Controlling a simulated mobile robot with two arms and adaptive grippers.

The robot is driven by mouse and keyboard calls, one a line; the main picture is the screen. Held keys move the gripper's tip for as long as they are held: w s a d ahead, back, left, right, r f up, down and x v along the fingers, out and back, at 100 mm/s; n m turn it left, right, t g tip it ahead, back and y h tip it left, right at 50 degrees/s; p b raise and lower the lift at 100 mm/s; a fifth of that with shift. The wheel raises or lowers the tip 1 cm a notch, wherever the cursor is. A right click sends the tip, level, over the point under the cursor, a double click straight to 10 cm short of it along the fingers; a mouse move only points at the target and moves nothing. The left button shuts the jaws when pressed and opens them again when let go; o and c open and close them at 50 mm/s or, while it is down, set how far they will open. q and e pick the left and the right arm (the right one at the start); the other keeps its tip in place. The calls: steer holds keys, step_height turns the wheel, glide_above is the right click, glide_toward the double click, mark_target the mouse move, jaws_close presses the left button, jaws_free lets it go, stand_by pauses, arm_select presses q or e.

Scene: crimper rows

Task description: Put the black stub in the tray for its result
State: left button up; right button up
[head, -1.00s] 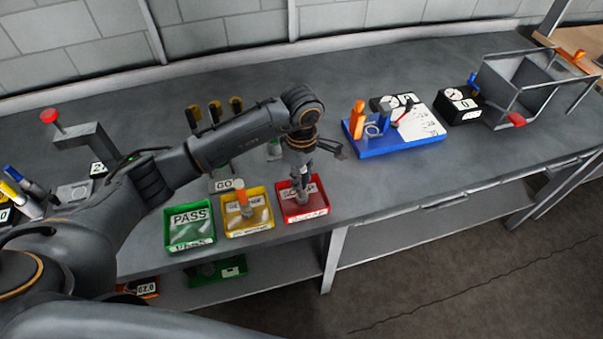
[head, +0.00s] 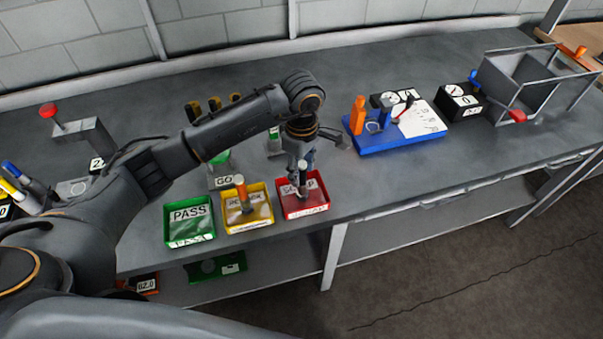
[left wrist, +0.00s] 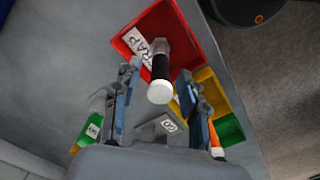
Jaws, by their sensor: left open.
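The black stub (left wrist: 161,68), with a white end and a grey part, stands in the red SCRAP tray (left wrist: 186,22) in the left wrist view. In the head view the stub (head: 303,192) shows small and dark in the red tray (head: 307,212), below my left gripper (head: 300,168). My left gripper (left wrist: 161,93) is open, its fingers apart on either side of the stub's white end in the picture. I cannot tell whether a finger touches it. My right gripper is not in view.
The yellow tray (head: 248,228), holding an orange-topped piece (head: 239,187), and the green PASS tray (head: 190,236) stand left of the red tray. A blue fixture (head: 395,142) and a grey open-topped bin (head: 518,84) are to the right. Bench space right of the red tray is clear.

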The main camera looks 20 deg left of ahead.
arm_select(q)
step_height(320, 180, up, 9)
steer(key=b, duration=0.3)
steer(key=shift+r, duration=0.6)
